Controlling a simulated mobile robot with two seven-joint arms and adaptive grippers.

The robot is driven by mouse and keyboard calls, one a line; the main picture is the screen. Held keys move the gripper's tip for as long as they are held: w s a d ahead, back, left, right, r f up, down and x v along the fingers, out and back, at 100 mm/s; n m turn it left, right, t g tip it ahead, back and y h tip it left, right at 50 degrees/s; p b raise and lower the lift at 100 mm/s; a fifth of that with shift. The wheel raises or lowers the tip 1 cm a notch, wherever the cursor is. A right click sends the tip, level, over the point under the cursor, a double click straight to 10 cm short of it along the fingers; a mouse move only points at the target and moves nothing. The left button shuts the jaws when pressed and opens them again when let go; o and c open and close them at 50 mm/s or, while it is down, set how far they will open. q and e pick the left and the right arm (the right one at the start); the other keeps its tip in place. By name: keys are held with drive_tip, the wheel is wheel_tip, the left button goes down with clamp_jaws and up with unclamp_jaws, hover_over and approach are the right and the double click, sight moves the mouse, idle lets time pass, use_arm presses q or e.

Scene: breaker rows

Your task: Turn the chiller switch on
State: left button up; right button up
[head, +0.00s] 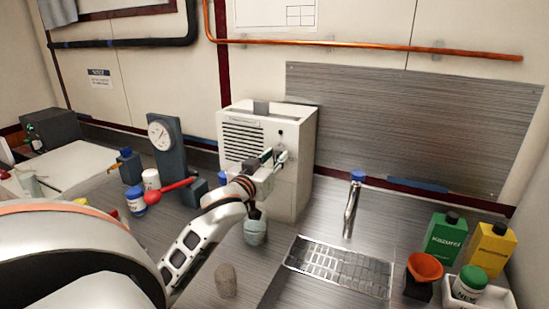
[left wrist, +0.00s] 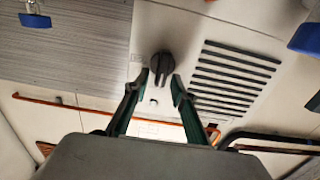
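The chiller is a white box with dark slatted vents (head: 243,137) on the counter against the back wall. Its switch, a dark rotary knob (left wrist: 161,68), shows on the white front in the left wrist view, beside the vents. My left gripper (head: 280,156) is in front of the chiller's right side in the head view, and partly hides that part. In the left wrist view its two green-and-dark fingers (left wrist: 161,82) are apart, with the knob between or just beyond their tips; I cannot tell whether they touch it. My right gripper is not in view.
A gauge on a dark stand (head: 161,135) and a red-handled lever (head: 170,189) are left of the chiller. A blue-topped tap (head: 352,200) and drain grate (head: 338,268) are to the right. Green (head: 445,240) and yellow (head: 491,248) containers stand far right.

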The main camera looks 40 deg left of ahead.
use_arm(q)
clamp_jaws()
